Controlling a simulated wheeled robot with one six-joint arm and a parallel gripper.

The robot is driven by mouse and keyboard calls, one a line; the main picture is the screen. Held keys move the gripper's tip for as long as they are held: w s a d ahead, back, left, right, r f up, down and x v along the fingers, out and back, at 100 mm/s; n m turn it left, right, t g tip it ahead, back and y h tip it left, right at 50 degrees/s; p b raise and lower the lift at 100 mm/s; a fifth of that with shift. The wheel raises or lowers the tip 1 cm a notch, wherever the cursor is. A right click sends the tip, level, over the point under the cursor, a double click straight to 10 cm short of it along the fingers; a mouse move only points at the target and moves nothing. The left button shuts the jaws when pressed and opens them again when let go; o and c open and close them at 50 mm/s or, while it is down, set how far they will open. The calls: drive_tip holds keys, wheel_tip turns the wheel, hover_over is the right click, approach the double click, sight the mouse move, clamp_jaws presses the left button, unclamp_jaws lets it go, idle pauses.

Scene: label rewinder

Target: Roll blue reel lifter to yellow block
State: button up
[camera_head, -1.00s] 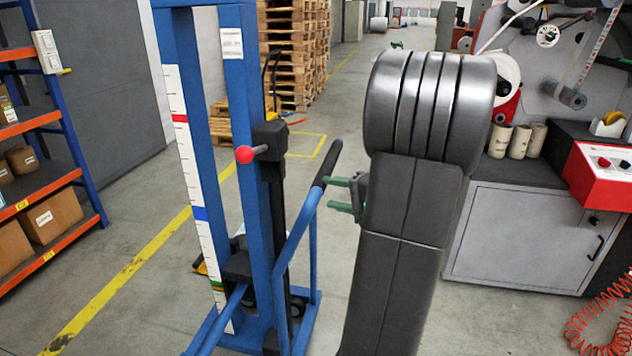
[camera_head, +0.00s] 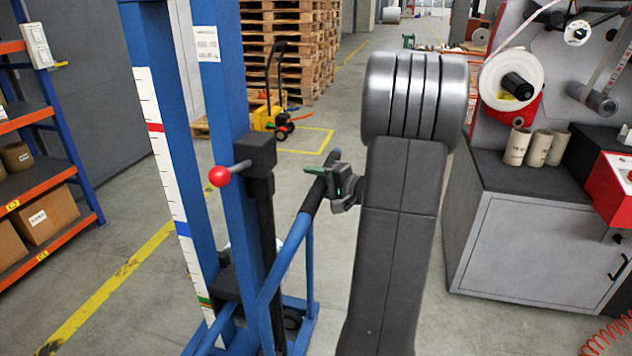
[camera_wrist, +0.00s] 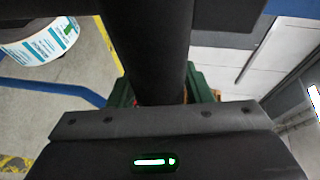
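The blue reel lifter (camera_head: 236,130) stands upright left of centre in the head view, with a red knob (camera_head: 219,176), a measuring scale and a handle with a black grip (camera_head: 314,193). My gripper (camera_head: 328,178) is at the upper part of this grip, a green finger on either side. In the wrist view the dark grip (camera_wrist: 150,50) runs between the green fingers (camera_wrist: 158,95), close to both. I cannot tell whether they clamp it. A white label roll (camera_wrist: 40,42) shows at upper left there. I cannot make out the yellow block.
A shelf with boxes (camera_head: 45,215) stands at left, a grey machine cabinet (camera_head: 530,240) at right. Behind are pallets (camera_head: 290,50), a yellow pallet truck (camera_head: 270,118) and yellow floor lines. Bare floor lies between lifter and cabinet.

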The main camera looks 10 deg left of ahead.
clamp_jaws()
drive_tip(key=shift+a, duration=0.15)
drive_tip(key=w+a+b, duration=0.1)
drive_tip(key=a+b, duration=0.4)
drive_tip(key=a, duration=3.9)
drive_tip(key=shift+w+a+r, duration=0.15)
drive_tip(key=shift+w, duration=0.1)
drive_tip(key=shift+o, duration=1)
unclamp_jaws()
